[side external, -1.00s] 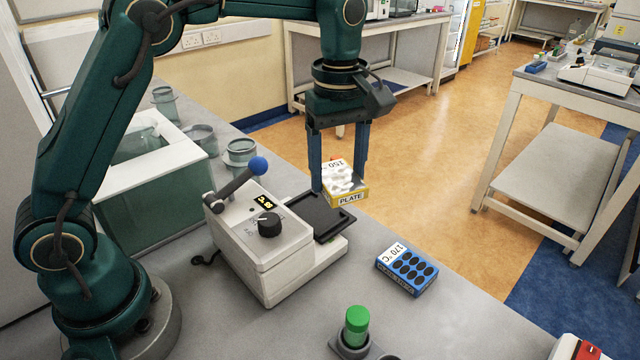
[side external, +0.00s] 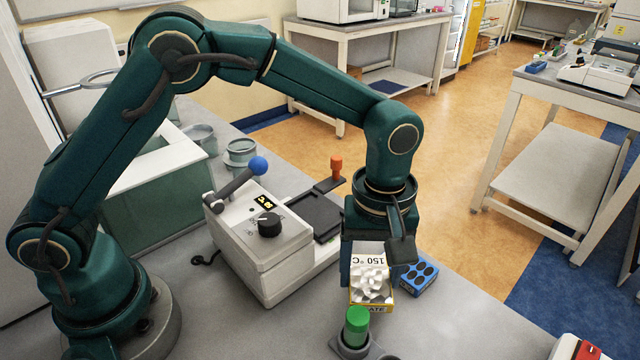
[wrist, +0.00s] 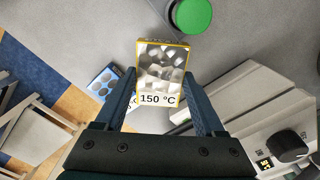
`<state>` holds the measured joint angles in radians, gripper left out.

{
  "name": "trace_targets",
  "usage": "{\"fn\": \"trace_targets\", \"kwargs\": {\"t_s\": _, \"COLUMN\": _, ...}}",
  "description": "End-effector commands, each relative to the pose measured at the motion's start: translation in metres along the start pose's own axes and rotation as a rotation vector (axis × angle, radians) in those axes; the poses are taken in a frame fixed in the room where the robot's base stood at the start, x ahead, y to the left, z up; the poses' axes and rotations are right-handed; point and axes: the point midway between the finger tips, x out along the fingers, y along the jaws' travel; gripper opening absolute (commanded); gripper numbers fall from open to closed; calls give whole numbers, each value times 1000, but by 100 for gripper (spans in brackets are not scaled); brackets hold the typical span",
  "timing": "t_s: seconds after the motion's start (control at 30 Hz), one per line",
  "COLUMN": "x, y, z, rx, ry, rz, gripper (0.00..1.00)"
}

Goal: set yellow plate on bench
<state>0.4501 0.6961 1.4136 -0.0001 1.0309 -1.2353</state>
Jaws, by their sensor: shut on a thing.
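In the wrist view the plate (wrist: 162,72) sits between the two fingers of my gripper (wrist: 160,95). Its front label reads partly "ATE" in the side view. I cannot tell whether its underside touches the grey bench (side external: 440,325).
A blue plate (side external: 420,277) lies on the bench, partly behind my gripper. A green-capped vial (side external: 356,328) stands in a holder close in front. The heater (side external: 275,255) with its black platform (side external: 316,214) stands left.

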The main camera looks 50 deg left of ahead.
Motion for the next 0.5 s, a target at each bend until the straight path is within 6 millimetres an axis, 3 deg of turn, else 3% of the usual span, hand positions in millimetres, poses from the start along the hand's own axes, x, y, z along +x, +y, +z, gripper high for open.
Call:
{"fn": "trace_targets", "kwargs": {"t_s": 0.2, "x": 26, "y": 0, "z": 0, "rx": -1, "ry": -1, "rz": -2, "gripper": 18}}
{"fn": "trace_targets", "kwargs": {"t_s": 0.5, "x": 27, "y": 0, "z": 0, "rx": -1, "ry": 0, "rz": 0, "gripper": 18}}
